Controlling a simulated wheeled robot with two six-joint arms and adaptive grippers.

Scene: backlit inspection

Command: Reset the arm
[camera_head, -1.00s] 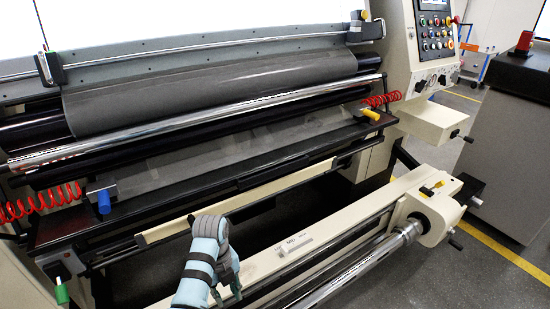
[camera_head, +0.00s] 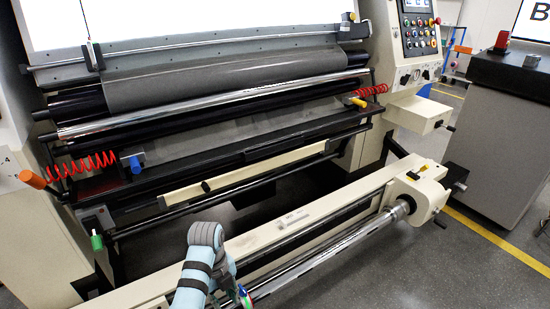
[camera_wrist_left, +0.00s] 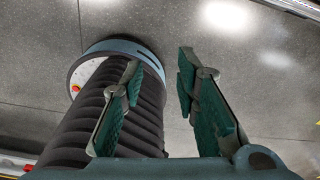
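My left gripper (camera_wrist_left: 160,95) shows in the left wrist view with its two green-padded fingers spread apart. Nothing is between them. Behind the fingers are grey floor and my own black ribbed column and round base. In the head view a light blue arm of mine (camera_head: 200,268) with dark bands stands at the bottom centre, bent at the top. Its lower end is cut off by the frame edge. A small green, red and white piece beside it is too small to make out. My right gripper is not seen.
A large roller machine (camera_head: 240,90) with a lit white panel fills the head view. A grey cabinet (camera_head: 500,140) stands at the right. Speckled floor (camera_head: 420,270) is free at the lower right.

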